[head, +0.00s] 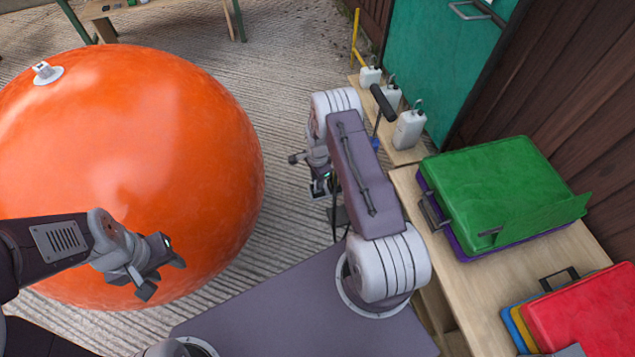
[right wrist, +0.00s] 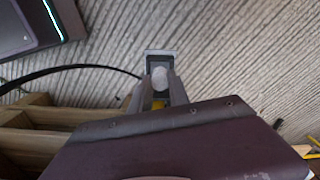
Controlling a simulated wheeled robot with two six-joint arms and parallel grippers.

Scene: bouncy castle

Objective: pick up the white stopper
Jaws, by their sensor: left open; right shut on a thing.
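The white stopper (right wrist: 160,78) shows in the right wrist view as a small pale rounded thing between the fingertips of my right gripper (right wrist: 160,88). The gripper is shut on it and hides part of it. In the head view my right gripper (head: 319,189) hangs over the ribbed ground, left of its arm, and the stopper cannot be made out there. My left gripper (head: 164,277) is open and empty in front of the large orange ball (head: 150,150). A white valve-like fitting (head: 47,73) sits on top of the ball, at the upper left.
Several white bottles (head: 408,130) stand on the wooden bench at the right. A green case (head: 500,185) lies on a purple one, with red, blue and yellow cases (head: 585,310) nearer. A black-handled tool (head: 382,103) stands near the bottles. Ribbed ground (head: 285,105) is clear behind my right arm.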

